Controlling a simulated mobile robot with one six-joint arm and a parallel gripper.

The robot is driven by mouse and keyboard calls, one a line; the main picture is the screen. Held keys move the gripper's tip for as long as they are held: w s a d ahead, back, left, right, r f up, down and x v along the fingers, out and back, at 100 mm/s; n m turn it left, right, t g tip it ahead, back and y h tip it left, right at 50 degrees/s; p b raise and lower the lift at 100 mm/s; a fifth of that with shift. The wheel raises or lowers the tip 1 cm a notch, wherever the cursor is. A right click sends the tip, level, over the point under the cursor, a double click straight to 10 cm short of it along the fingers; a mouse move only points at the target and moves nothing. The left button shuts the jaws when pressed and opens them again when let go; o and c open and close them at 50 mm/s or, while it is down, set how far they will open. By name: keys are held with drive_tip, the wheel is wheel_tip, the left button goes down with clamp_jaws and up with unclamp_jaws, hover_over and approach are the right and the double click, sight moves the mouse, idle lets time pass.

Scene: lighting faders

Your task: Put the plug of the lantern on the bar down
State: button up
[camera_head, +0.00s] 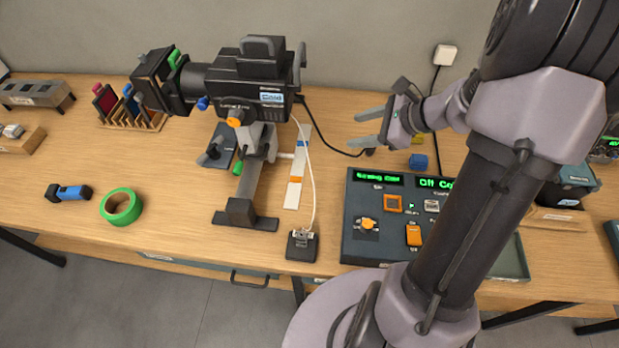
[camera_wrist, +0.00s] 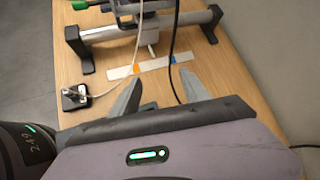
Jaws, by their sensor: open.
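The lantern (camera_head: 245,80) is a black spotlight on a short bar stand (camera_head: 245,190) at the middle back of the bench. Its black cable (camera_head: 325,135) runs right across the wood and ends at a small dark piece, apparently the plug (camera_head: 370,152), just below my gripper. My gripper (camera_head: 357,130) is open and empty, pointing left above the bench, right of the lantern. In the wrist view my gripper (camera_wrist: 160,82) has the black cable (camera_wrist: 172,45) passing between its fingers in the picture. The cable's end is hidden there behind the gripper body.
A white cord (camera_head: 312,180) runs from the lantern to a small black block (camera_head: 301,246) at the front edge. A control desk (camera_head: 362,195) with green displays stands right, partly behind my arm. A blue block (camera_head: 418,162) lies behind it.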

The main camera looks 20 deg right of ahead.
drive_tip(key=s+a+r+n+g, duration=0.1)
drive_tip(key=s+a+r+n, duration=0.1)
drive_tip(key=a+r+n, duration=0.3)
drive_tip(key=s+a+r+n+g, duration=0.1)
drive_tip(key=s+a+n, duration=0.1)
drive_tip(key=a, duration=0.5)
drive_tip(key=s+a+r+n+g, duration=0.1)
drive_tip(key=s+a+r+n, duration=0.1)
drive_tip(key=a+r+n, duration=0.35)
drive_tip(key=s+a+r+n+h, duration=0.1)
drive_tip(key=s+a+n+h, duration=0.1)
drive_tip(key=s+a+n, duration=0.3)
drive_tip(key=s+a+r+n+h, duration=0.1)
drive_tip(key=s+n, duration=0.2)
drive_tip(key=s, duration=0.4)
wheel_tip(320, 180, down, 8)
drive_tip(key=b, duration=0.7)
drive_tip(key=shift+w+r+t, duration=0.25)
drive_tip(key=shift+w+t, duration=0.05)
drive_tip(key=shift+t, duration=0.1)
